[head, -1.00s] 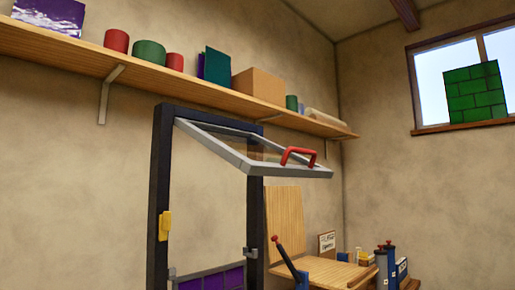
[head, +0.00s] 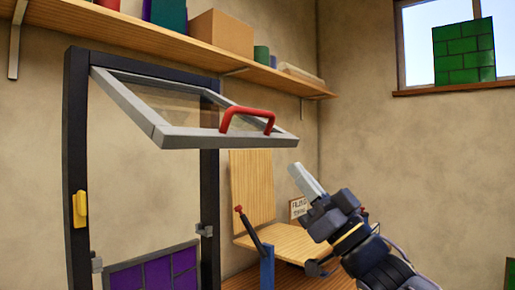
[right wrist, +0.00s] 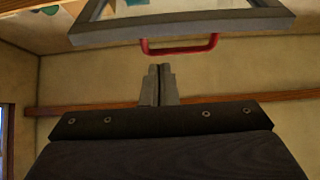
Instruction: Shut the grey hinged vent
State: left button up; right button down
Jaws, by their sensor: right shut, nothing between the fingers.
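The grey hinged vent (head: 200,137) is a glazed frame swung out and up from the top of a dark upright frame (head: 75,150). It stands wide open, its free edge towards me. A red handle (head: 248,112) sits on that free edge; the handle (right wrist: 180,48) and the vent's edge (right wrist: 185,27) also show in the right wrist view. My right gripper (head: 298,170) is shut and empty, below and to the right of the handle, apart from it. In the right wrist view the closed fingers (right wrist: 158,72) point towards the handle. My left gripper is not in view.
A yellow catch (head: 80,208) is on the dark frame's left post. A purple leaded panel (head: 155,273) is low in the frame. A wooden bench (head: 285,242) with a red-knobbed lever (head: 252,230) stands behind. A shelf (head: 120,42) runs along the wall.

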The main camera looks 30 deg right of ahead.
aim_at(270, 137)
jog(key=p+x, duration=0.4)
jog(key=x, duration=0.4)
jog(key=shift+a+r, duration=0.1)
jog(key=shift+r, duration=0.15)
jog(key=shift+w+a+r+p, duration=0.2)
jog(key=shift+w+r+p, duration=0.15)
jog(key=shift+w+r, duration=0.15)
